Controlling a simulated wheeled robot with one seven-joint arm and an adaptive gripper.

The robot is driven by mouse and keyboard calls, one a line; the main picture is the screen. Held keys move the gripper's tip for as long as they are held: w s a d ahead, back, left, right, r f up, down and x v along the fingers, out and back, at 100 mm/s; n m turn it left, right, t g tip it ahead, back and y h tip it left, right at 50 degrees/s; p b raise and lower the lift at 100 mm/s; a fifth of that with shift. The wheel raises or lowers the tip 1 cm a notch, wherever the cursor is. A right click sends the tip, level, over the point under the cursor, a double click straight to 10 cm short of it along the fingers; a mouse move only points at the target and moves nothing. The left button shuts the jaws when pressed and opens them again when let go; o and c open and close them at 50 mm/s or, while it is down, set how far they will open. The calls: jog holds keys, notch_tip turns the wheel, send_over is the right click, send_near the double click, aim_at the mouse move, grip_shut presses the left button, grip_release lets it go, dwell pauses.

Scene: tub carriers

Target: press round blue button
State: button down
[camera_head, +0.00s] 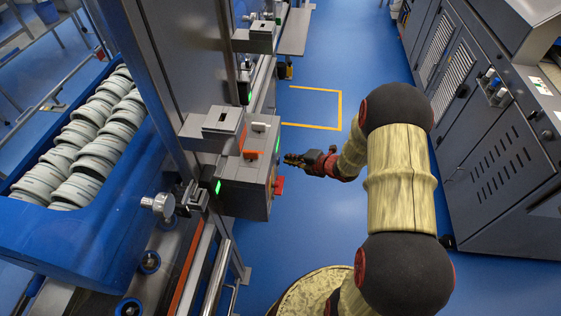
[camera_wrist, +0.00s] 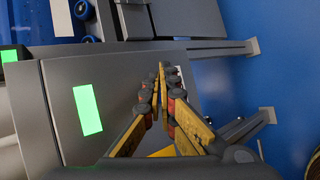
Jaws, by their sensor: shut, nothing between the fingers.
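A blue tub (camera_head: 85,235) with several pale stacked round parts stands on the left. Blue floor (camera_head: 310,75) with a yellow marking lies between.

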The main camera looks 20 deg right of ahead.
jog(key=s+d, duration=0.2)
jog(key=d, duration=0.1)
jog(key=s+d, duration=0.1)
jog(key=shift+d, duration=0.3)
dwell(0.8)
